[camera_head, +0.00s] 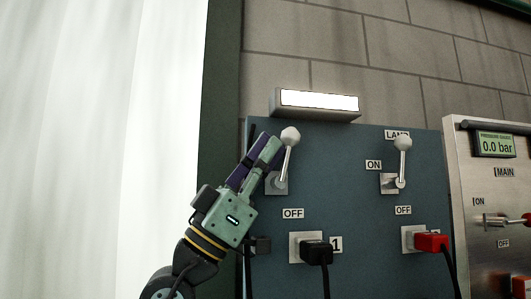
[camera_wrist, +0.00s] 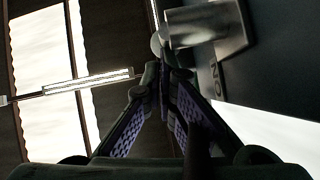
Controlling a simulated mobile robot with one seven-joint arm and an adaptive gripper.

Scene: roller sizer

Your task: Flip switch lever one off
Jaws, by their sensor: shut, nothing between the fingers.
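Switch lever one (camera_head: 287,158) is the left lever on the blue-grey panel, above the socket marked 1. It points up, its pale knob (camera_head: 290,137) at the top and the OFF label (camera_head: 293,214) below its base. My gripper (camera_head: 272,141) is shut and empty, its fingertips just left of the knob. Whether they touch it I cannot tell. In the wrist view the closed fingertips (camera_wrist: 163,68) lie just below the round knob (camera_wrist: 159,43), with part of the ON label (camera_wrist: 215,80) to the right. My gripper hides that label in the head view.
A second lever (camera_head: 401,158) also points up, further right on the panel. A black plug (camera_head: 316,252) and a red plug (camera_head: 431,242) with cables sit below. A lit lamp (camera_head: 317,101) is above lever one. A steel box with a 0.0 bar display (camera_head: 495,145) is at right.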

